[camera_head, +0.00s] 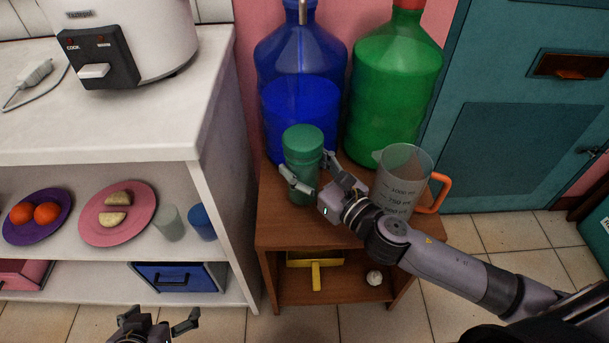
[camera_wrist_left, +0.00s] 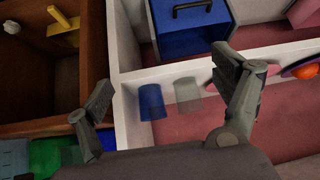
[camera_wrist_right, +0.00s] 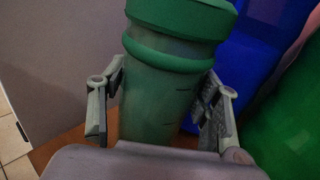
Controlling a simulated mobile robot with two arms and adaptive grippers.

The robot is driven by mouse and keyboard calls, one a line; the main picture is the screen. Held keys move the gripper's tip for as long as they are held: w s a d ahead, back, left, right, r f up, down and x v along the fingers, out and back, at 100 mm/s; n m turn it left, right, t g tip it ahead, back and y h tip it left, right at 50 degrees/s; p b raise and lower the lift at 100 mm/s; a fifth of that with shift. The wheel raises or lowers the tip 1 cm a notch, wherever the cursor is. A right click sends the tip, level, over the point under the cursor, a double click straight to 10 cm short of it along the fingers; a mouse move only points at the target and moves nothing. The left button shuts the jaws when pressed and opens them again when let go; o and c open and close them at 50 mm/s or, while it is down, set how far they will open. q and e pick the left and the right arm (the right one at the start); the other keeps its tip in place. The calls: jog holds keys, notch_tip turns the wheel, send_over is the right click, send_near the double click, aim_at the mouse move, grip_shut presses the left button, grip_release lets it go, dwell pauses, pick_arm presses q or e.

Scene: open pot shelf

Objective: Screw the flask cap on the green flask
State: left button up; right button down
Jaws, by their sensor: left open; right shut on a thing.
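The green flask (camera_head: 301,178) is upright at the top of the small wooden shelf. A lighter green flask cap (camera_head: 302,138) sits on its top; whether it is screwed tight I cannot tell. My right gripper (camera_head: 314,176) is shut on the flask's body below the cap, with one finger on each side. The right wrist view shows the flask (camera_wrist_right: 160,100) between the fingers and the cap (camera_wrist_right: 182,18) above them. My left gripper (camera_head: 160,318) is open and empty, low in front of the white shelf. It also shows in the left wrist view (camera_wrist_left: 163,80).
A blue bottle (camera_head: 300,95) and a green bottle (camera_head: 395,90) stand behind the flask. A measuring jug (camera_head: 402,180) with an orange handle stands close on the right. The white counter (camera_head: 150,125) is on the left, with plates and cups on its shelf below.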

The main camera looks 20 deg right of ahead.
aim_at(312, 184)
notch_tip(312, 184, down, 4)
jog(key=shift+r+b, duration=0.2)
jog(key=shift+b, duration=0.75)
pick_arm(q)
jog(key=w+d+r+t+h, duration=0.1)
jog(key=w+d+r+t, duration=0.1)
jog(key=w+r+t, duration=0.3)
jog(key=shift+w+d+r+h, duration=0.3)
jog(key=shift+w+d+r, duration=0.1)
jog(key=shift+w+r, duration=0.55)
pick_arm(e)
jog(key=shift+f, duration=0.15)
jog(key=c, duration=0.5)
grip_release()
pick_arm(q)
jog(key=shift+w+d+r+t, duration=0.1)
jog(key=shift+w+r+t, duration=0.05)
jog(key=shift+r+t, duration=0.15)
